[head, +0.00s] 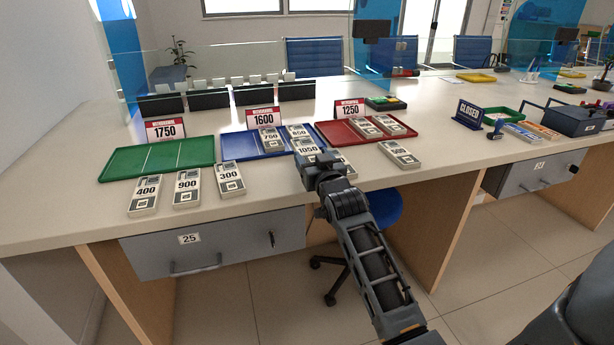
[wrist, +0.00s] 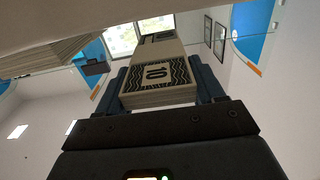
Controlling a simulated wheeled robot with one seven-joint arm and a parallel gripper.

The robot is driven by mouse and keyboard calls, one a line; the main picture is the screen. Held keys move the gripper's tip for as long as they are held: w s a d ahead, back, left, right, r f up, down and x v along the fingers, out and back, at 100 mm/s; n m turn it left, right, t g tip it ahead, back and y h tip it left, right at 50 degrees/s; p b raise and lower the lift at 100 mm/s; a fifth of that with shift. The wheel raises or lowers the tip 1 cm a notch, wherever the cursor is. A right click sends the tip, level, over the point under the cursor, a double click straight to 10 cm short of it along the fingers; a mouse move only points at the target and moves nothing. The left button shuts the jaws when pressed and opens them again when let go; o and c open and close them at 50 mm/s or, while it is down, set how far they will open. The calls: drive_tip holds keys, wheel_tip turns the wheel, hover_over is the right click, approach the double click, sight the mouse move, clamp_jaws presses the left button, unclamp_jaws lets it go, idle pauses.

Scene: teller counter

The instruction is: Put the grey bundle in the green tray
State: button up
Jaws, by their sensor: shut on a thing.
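The green tray (head: 160,157) lies at the left of the counter, empty, with a pale line across its middle. My gripper (head: 312,158) is over the counter at the front right of the blue tray, to the right of the green tray. It is shut on a pale grey bundle (head: 307,148) that reads 1050 in the head view.
Similar bundles marked 400 (head: 146,194), 900 (head: 187,186) and 300 (head: 229,176) lie before the trays. The blue tray (head: 237,147) and red tray (head: 340,134) hold bundles. A loose bundle (head: 398,153) lies right of my gripper. Signs and a glass screen stand behind.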

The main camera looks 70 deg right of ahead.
drive_tip(key=shift+w+a+f, duration=0.4)
drive_tip(key=shift+w+f, duration=0.15)
drive_tip(key=shift+w, duration=0.15)
drive_tip(key=shift+f+b, duration=0.6)
drive_tip(key=shift+f, duration=1.1)
drive_tip(key=shift+f, duration=0.2)
drive_tip(key=o, duration=1.1)
drive_tip(key=shift+c, duration=0.2)
